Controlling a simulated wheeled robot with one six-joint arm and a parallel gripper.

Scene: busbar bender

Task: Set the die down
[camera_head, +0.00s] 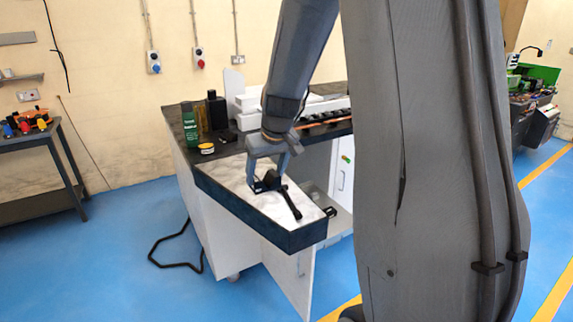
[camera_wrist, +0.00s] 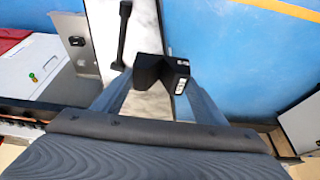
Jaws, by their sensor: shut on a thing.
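The die is a black V-shaped block with pale marked faces, and it shows between my fingers in the wrist view (camera_wrist: 160,70). My gripper (camera_wrist: 158,84) is shut on it, with one grey finger on each side. In the head view my gripper (camera_head: 271,172) points down over a pale, marbled, dark-edged surface (camera_head: 235,189), and the die (camera_head: 271,181) shows small and dark at its fingertips. I cannot tell whether the die touches the surface.
A black bar-like tool (camera_head: 291,203) lies on the pale surface beside the die. A green bottle (camera_head: 190,126), a dark bottle (camera_head: 216,109) and a yellow-lidded tin (camera_head: 206,149) stand on the dark bench top behind. Blue floor (camera_head: 125,221) is open at the left.

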